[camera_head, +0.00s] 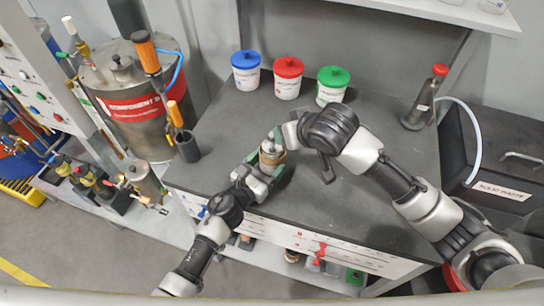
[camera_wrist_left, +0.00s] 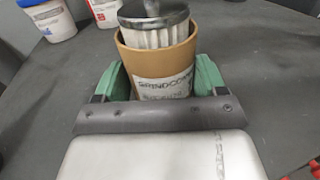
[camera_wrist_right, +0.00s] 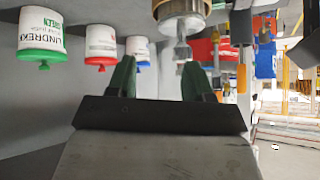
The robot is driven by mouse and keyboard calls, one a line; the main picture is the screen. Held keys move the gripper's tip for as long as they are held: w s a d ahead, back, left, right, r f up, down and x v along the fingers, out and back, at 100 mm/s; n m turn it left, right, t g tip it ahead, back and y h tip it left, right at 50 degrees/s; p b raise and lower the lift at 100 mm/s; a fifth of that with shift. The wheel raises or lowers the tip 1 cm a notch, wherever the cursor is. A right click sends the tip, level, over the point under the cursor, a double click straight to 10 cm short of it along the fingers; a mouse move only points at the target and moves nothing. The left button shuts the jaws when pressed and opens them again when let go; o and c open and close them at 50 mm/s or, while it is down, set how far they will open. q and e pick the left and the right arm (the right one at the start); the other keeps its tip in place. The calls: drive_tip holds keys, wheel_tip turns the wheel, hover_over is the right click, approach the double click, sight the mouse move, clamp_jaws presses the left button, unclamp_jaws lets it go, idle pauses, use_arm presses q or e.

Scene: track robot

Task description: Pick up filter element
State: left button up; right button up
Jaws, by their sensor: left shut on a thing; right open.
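The filter element (camera_wrist_left: 158,38) is white and pleated with a metal cap. It sits in a tan cylindrical cup (camera_wrist_left: 152,64) and rises above its rim. My left gripper (camera_wrist_left: 154,84) is shut on the cup, one green finger on each side. In the head view the cup (camera_head: 271,157) is over the grey table, upright or nearly so. My right gripper (camera_wrist_right: 160,75) is open and empty. In its upside-down wrist view, the filter element's metal top (camera_wrist_right: 181,26) lies just beyond the fingertips, towards the right finger. In the head view the right fingers are partly hidden.
Blue-lidded (camera_head: 246,71), red-lidded (camera_head: 288,78) and green-lidded (camera_head: 332,86) tubs stand at the table's back. A grey bottle with a red cap (camera_head: 425,98) stands at the right. A large metal drum (camera_head: 135,105) is at the left. The table's middle (camera_head: 345,205) is clear.

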sight(267, 141)
drive_tip(key=s+d+f+n+t+y, duration=0.3)
drive_tip(key=s+d+n+t+y, duration=0.15)
drive_tip(key=y, duration=0.45)
drive_tip(key=shift+n+g, duration=0.45)
drive_tip(key=x, duration=1.2)
drive_tip(key=shift+s+a+r, duration=0.1)
drive_tip(key=shift+s+a, duration=0.05)
drive_tip(key=shift+a, duration=0.15)
clamp_jaws()
